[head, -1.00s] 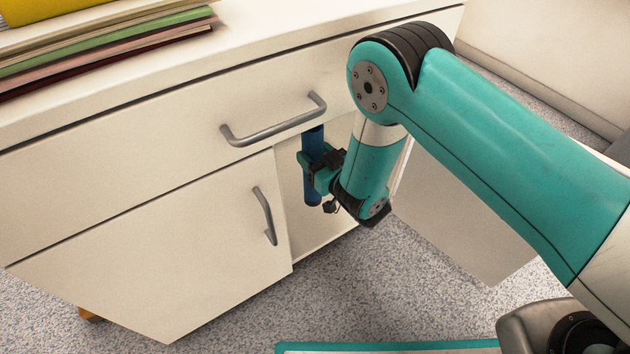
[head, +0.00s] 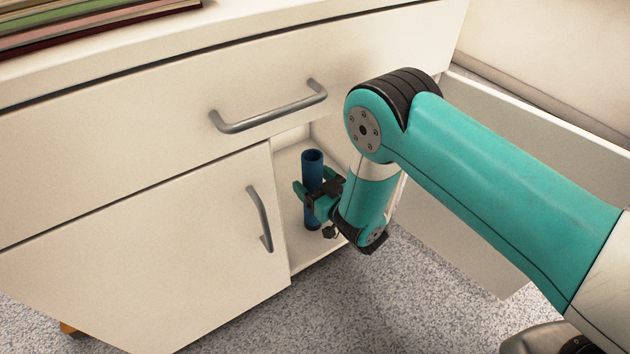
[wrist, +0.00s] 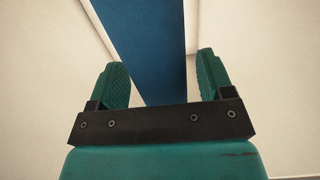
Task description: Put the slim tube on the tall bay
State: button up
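The slim blue tube (head: 312,170) stands upright inside the open right-hand bay of the white cabinet. Its open top rim shows in the head view, below the drawer handle. Its lower end appears to be at the bay floor (head: 298,255), though contact is hard to tell. My gripper (head: 315,193) reaches into the bay, with its green fingers on either side of the tube. In the wrist view the tube (wrist: 150,45) runs between the two spread fingers (wrist: 163,78). A gap shows beside the right finger, and the left finger is close to the tube.
A drawer with a metal handle (head: 270,115) is above the bay. A closed door with a handle (head: 260,218) is to its left. The open bay door (head: 460,235) is on the right, behind my arm. Books (head: 70,25) lie on the cabinet top.

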jog(key=shift+r, duration=0.25)
jog(key=p+v, duration=1.2)
jog(key=shift+p, duration=0.3)
